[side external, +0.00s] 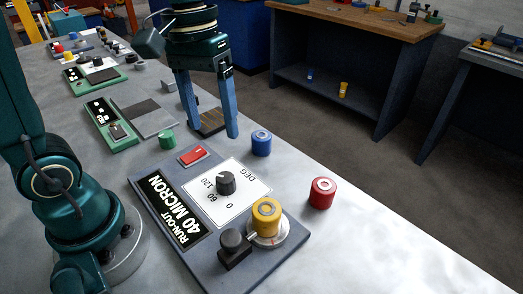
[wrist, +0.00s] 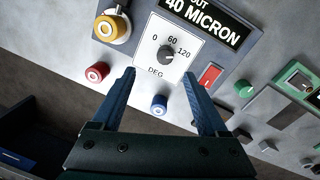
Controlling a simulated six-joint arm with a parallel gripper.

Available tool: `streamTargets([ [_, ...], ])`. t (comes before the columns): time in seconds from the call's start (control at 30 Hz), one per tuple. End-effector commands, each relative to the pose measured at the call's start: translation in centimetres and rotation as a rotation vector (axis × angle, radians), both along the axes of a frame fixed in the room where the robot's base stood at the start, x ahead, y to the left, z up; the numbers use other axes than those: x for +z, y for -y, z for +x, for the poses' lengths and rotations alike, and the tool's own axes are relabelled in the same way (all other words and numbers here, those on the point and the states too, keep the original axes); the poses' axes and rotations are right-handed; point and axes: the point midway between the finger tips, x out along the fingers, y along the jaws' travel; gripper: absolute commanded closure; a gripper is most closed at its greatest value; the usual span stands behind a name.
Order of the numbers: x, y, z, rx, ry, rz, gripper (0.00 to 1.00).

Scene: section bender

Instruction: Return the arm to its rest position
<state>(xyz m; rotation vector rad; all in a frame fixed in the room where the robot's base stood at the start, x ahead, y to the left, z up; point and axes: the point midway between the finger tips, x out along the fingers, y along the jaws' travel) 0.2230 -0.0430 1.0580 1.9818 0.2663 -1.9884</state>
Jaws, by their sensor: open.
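My gripper (side external: 211,127) hangs with its two blue fingers pointing down over the bench, behind the bender panel (side external: 290,247). It also shows in the wrist view (wrist: 158,75), with the fingers spread wide apart and nothing between them. The panel carries a black dial knob (side external: 226,183) on a white degree plate, a red switch (side external: 194,155) and a display reading "RUN-OUT 40 MICRON" (side external: 172,210). A yellow roller (side external: 267,216) sits on a round base at the panel's corner, beside a black knob (side external: 232,241).
A blue roller (side external: 261,143), a red roller (side external: 322,192) and a green knob (side external: 167,139) stand around the panel. Several other panels, including a green one (side external: 110,123), lie farther along the bench. The bench's right front area is clear.

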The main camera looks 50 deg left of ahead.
Motion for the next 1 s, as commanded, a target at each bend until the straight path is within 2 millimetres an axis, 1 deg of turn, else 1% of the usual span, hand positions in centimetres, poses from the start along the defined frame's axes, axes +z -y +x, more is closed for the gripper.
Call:
streamTargets([
  [0.03,0.7,0.1,-0.9,-0.023,0.054,0.011,0.23],
  [0.1,1.2,0.2,-1.9,-0.055,0.118,0.028,0.23],
  [0.23,1.6,0.3,-3.8,-0.117,0.241,0.061,0.23],
  [0.37,1.2,0.3,-5.4,-0.183,0.353,0.099,0.23],
  [0.5,0.3,0.1,-6.5,-0.249,0.443,0.139,0.23],
  [0.6,-0.7,-0.1,-6.9,-0.289,0.473,0.162,0.23],
  [0.7,-1.3,-0.2,-6.8,-0.319,0.476,0.176,0.23],
  [0.77,-1.1,-0.3,-6.5,-0.329,0.491,0.183,0.23],
  [1.0,-1.1,-0.3,-6.5,-0.331,0.490,0.182,0.23],
])
